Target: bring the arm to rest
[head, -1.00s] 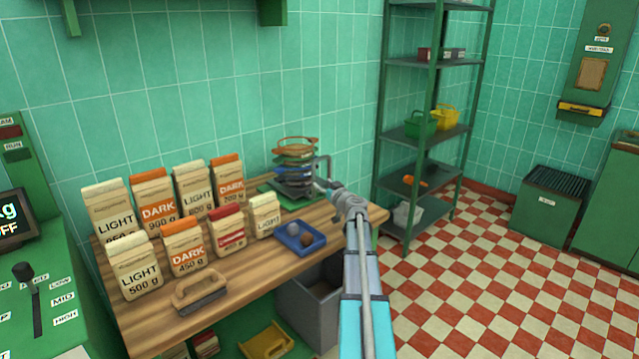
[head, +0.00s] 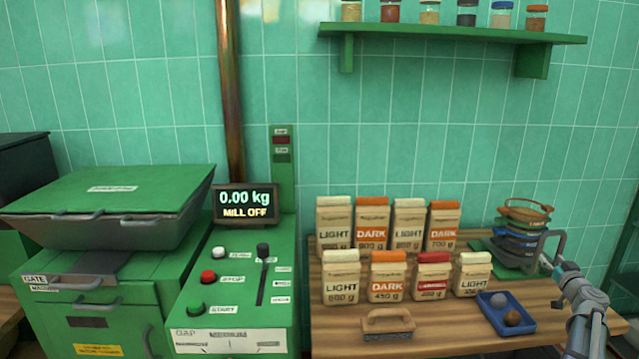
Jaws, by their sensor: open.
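My arm comes in at the lower right of the head view. My gripper (head: 550,268) is open, just right of a stack of round coloured sieves or pans (head: 520,232) at the table's right end. Its fingers are small and partly confused with a grey bent bar beside the stack. I cannot tell whether it touches the stack. I see nothing held in it.
The wooden table (head: 450,335) bears several LIGHT and DARK paper bags (head: 388,277), a wooden-handled brush (head: 388,324) and a blue tray (head: 490,312) with two round things. A green mill (head: 240,300) stands left, its display (head: 246,205) reading 0.00 kg, MILL OFF. A jar shelf (head: 450,35) hangs above.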

